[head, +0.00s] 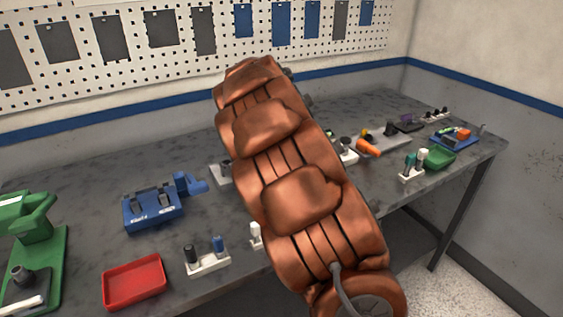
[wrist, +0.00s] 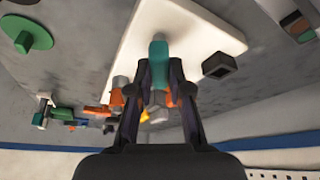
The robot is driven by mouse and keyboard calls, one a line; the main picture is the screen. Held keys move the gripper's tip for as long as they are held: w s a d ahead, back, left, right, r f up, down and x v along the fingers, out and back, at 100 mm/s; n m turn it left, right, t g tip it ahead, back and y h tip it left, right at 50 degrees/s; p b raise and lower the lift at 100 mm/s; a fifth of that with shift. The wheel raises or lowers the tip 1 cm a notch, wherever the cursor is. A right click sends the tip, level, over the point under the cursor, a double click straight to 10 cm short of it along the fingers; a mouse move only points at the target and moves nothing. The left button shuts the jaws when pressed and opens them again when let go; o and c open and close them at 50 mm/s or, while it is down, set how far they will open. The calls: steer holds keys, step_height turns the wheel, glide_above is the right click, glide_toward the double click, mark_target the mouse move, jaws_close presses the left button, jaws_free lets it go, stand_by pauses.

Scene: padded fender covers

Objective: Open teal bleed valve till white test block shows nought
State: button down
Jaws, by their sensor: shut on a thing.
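In the wrist view, the teal bleed valve (wrist: 158,50) stands between the two dark fingers of my gripper (wrist: 160,68). My gripper is shut on it near the fingertips. The valve is over a white plate-like block (wrist: 112,58), which looks like the test block. I can make out no reading on the white block. In the head view my own padded arm hides my gripper, and I cannot pick out the valve there.
A pegboard (head: 130,60) is behind. Bare bench shows at left.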

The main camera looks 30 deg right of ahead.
steer(key=m+g+b, duration=0.1)
steer(key=m, duration=0.2)
steer(key=shift+w+h, duration=0.1)
steer(key=shift+h, duration=0.2)
steer(key=shift+f+m+g, duration=0.1)
steer(key=shift+m+g, duration=0.5)
steer(key=shift+m, duration=0.8)
steer(key=shift+b, duration=0.3)
steer(key=c, duration=1.1)
jaws_free()
steer(key=v, duration=1.2)
